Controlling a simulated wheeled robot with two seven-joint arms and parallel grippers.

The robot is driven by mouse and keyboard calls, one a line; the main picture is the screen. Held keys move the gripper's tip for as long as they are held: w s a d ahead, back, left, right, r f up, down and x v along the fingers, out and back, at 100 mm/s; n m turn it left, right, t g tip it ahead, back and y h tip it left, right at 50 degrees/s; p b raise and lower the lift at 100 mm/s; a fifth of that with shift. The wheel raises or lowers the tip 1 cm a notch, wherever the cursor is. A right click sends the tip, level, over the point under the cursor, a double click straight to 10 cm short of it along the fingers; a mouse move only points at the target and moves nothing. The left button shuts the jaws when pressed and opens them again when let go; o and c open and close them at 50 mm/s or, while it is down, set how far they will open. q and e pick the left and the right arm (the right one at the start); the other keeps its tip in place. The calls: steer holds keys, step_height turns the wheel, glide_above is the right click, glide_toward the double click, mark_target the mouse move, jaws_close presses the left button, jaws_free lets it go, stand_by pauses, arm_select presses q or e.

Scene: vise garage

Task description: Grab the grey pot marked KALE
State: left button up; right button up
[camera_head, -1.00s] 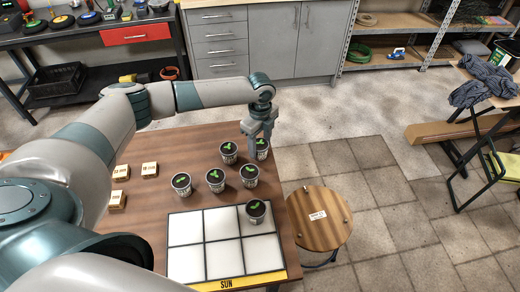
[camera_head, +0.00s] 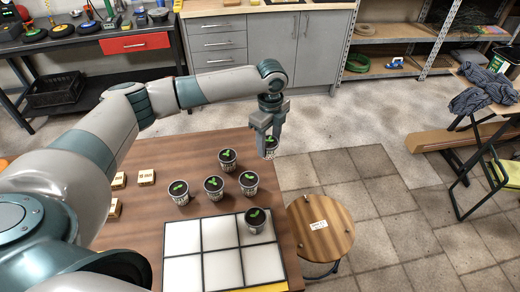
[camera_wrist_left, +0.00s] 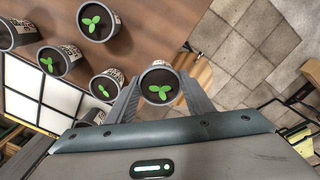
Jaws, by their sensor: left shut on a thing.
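My left gripper (camera_head: 267,148) is shut on a grey pot (camera_head: 271,150) with a green sprout in dark soil. The pot is near the table's far right edge. In the left wrist view the same pot (camera_wrist_left: 159,84) sits between the two fingers. Its label is too small and hidden to read. Several similar pots stand on the table, among them one at the back (camera_head: 227,158), one at the left (camera_head: 179,192) and one on a white grid mat (camera_head: 182,236). Their lettering cannot be read clearly. My right gripper is not in view.
Free table (camera_head: 195,150) lies behind the pots. Cabinets (camera_head: 270,50) and shelves are far back.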

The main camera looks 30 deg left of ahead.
arm_select(q)
steer(key=d+r+b, duration=0.2)
steer(key=d+r, duration=0.3)
steer(key=d, duration=0.3)
steer(key=shift+w+d, duration=0.25)
